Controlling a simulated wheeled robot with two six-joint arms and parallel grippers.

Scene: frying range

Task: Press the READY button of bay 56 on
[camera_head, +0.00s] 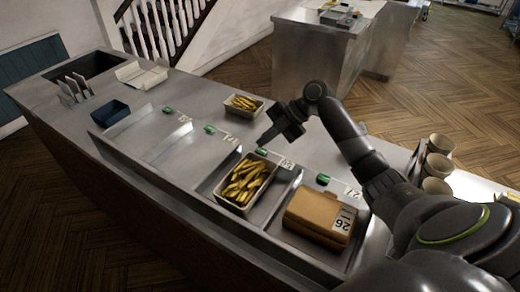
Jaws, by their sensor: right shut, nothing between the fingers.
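Several green buttons sit along the back edge of the counter's bays, each beside a small white number label. One green button (261,152) is behind the bay holding a tray of fries (245,184); its label (286,164) is too small to read surely. Other buttons are the far-left one (168,110), the second (209,129) and the right one (323,179). My right gripper (263,142) is shut and empty, its tip pointing down close to the button behind the fries; I cannot tell whether they touch. My left gripper is not in view.
A brown box (319,215) with a number label fills the right bay. A smaller fries tray (243,105) stands behind the bays. A dark blue container (110,113) is at left, and paper cups (437,166) are at right. The two left bays look empty.

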